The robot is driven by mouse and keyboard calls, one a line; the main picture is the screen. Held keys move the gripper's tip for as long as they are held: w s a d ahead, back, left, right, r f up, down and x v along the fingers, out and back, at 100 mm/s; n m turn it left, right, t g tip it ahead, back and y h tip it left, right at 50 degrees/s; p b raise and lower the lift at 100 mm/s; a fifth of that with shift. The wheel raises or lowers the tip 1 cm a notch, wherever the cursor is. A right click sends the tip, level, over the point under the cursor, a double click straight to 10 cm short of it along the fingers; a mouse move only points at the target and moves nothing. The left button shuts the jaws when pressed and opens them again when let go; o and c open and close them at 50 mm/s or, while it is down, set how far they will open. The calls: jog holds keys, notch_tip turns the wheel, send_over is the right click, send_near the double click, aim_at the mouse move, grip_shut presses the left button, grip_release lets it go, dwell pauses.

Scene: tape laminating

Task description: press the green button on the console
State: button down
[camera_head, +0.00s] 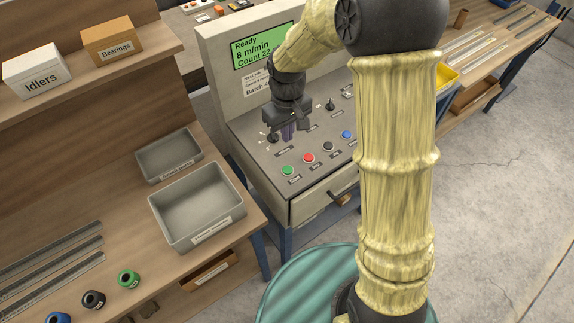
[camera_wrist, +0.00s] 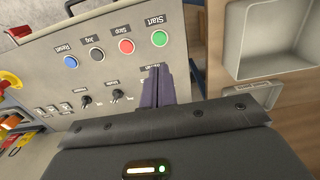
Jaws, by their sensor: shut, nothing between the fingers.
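The green button (camera_head: 288,170) is on the sloped top of the grey console (camera_head: 300,190), at the left end of the front row. In the wrist view it shows as the green button (camera_wrist: 159,38) labelled Start, beside a red button (camera_wrist: 127,46). My gripper (camera_head: 288,136) is above the console panel, behind the front button row as seen from the head camera. Its fingers (camera_wrist: 157,88) are shut and empty. They stand apart from the green button, and nothing hides it in either view.
A black button (camera_head: 328,146) and a blue button (camera_head: 347,134) continue the row. A screen (camera_head: 257,50) stands at the console's back. A bench with grey bins (camera_head: 197,206) is at left. Black knobs (camera_wrist: 86,101) sit near the fingers.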

aim_at(287, 169)
dwell(0.3)
notch_tip(287, 169, down, 14)
jog(key=p, duration=0.3)
dwell(0.5)
